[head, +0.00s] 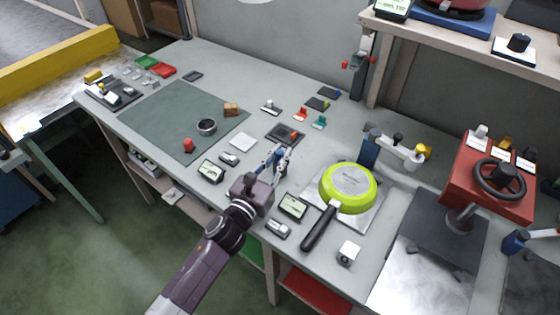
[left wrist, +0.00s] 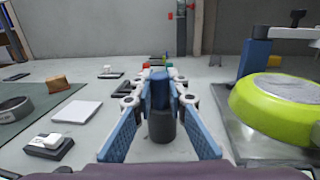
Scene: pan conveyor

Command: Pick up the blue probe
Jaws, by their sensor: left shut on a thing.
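My left gripper (head: 279,158) reaches in over the workbench, left of the green pan. It is shut on the blue probe (left wrist: 160,95), which stands upright between the fingers in the left wrist view, with a blue upper part and a dark grey lower part. The blue-padded fingers of the left gripper (left wrist: 160,108) sit on either side of it. In the head view the fingers largely hide the probe. I cannot tell whether its lower end touches the bench. My right gripper is not in view.
A lime-green pan (head: 347,188) lies upside down on a metal plate close to the right, its black handle (head: 319,228) toward the front edge. Small displays (head: 293,206) and a white pad (head: 243,142) lie nearby. A red handwheel unit (head: 489,178) stands farther right.

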